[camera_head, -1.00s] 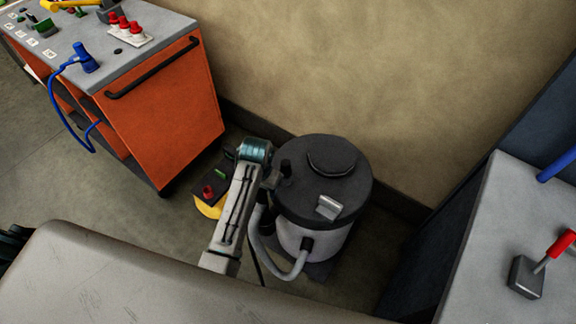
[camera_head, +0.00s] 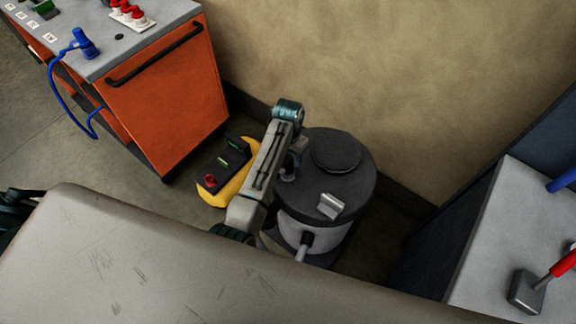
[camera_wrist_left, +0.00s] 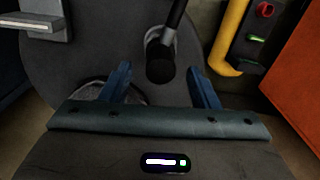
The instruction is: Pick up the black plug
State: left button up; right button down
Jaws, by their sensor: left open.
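A black cylindrical piece that looks like the black plug (camera_wrist_left: 160,62) shows in the left wrist view, with a dark stem or cable running up from it. It lies between and slightly beyond my left gripper's blue fingers (camera_wrist_left: 159,76), which are open and apart from it. In the head view my left gripper (camera_head: 289,174) hangs over the left side of the dark lid of a grey drum-like vacuum (camera_head: 338,185). My arm hides the plug there. My right gripper is not in view.
A yellow unit (camera_head: 236,183) with a dark panel, red button and green light stands on the floor left of the vacuum. An orange cabinet (camera_head: 170,95) stands further left. A grey bench (camera_head: 515,225) with a red-handled lever is at the right. The wall is close behind.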

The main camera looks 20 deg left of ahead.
aim_at(288, 161)
pick_arm(q)
notch_tip(288, 161, down, 4)
jog(key=shift+w+r+p, duration=0.1)
jog(key=shift+r+p, duration=0.1)
jog(key=shift+p, duration=0.25)
jog(key=shift+f, duration=0.3)
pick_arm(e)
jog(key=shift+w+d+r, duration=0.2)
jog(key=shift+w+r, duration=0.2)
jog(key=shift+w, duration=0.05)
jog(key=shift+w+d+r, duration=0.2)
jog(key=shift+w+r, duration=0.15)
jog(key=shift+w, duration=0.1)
pick_arm(q)
jog(key=shift+c, duration=0.4)
jog(key=c, duration=0.7)
jog(key=shift+c, duration=0.5)
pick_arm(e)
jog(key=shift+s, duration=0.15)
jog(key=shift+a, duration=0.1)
